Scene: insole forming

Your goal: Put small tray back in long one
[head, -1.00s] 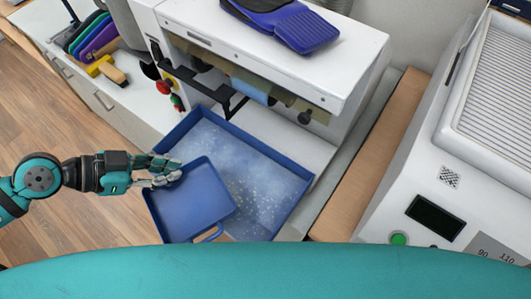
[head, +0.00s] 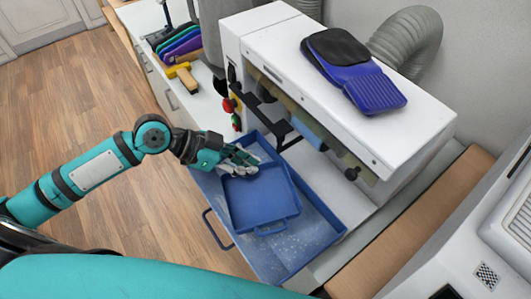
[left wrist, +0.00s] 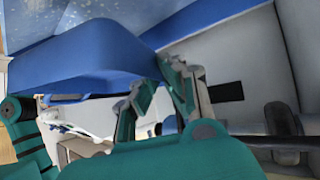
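The small blue tray (head: 262,203) has a handle on its near edge. In the head view it overlaps the left and middle part of the long blue tray (head: 318,247), whose floor is dusted with pale specks. I cannot tell whether the small tray touches that floor. My left gripper (head: 242,163) is at the small tray's far left corner, with its fingers closed at the rim. In the left wrist view the small tray (left wrist: 85,58) is large and close beside the fingers (left wrist: 158,85), with the speckled long tray behind it. My right gripper is not in view.
The white machine (head: 335,75) stands directly behind the long tray, with a purple-blue insole form (head: 365,80) on top. A white cabinet (head: 160,60) with coloured tools stands at the back left. Another white machine (head: 490,240) is at the right. Open floor lies left.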

